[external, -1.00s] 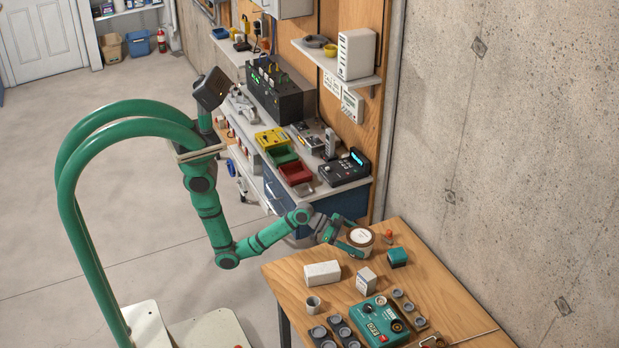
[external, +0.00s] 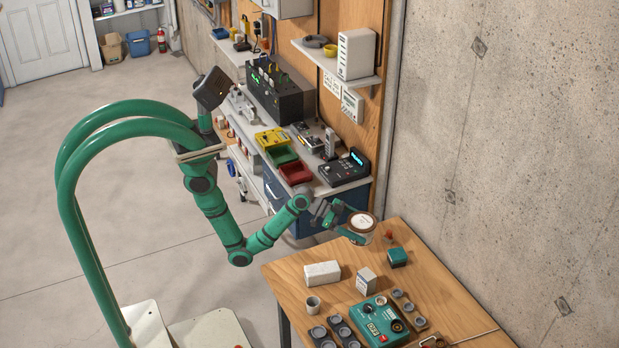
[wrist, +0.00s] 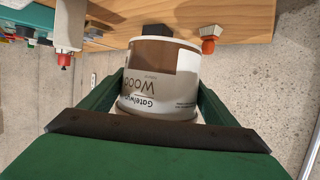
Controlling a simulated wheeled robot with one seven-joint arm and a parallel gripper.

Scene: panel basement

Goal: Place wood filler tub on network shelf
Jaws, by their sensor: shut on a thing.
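The wood filler tub (external: 361,225) is a white and brown round tub with a pale lid. My gripper (external: 352,236) is shut on it and holds it at the back left corner of the wooden table. In the wrist view the tub (wrist: 158,75) sits between the two green fingers of my gripper (wrist: 158,98), its label upside down. The network shelf (external: 345,68) is most likely the pale wall shelf on the wooden panel. It bears a white upright box (external: 356,54) at its right end, and a dark ring-shaped item (external: 315,41) and a yellow item at its left.
The wooden table (external: 430,275) holds a teal device (external: 377,321), a white block (external: 322,273), a small box, a cup and a green box (external: 397,257). A workbench with colored bins (external: 295,171) stands below the shelf. The shelf's middle shows some free room.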

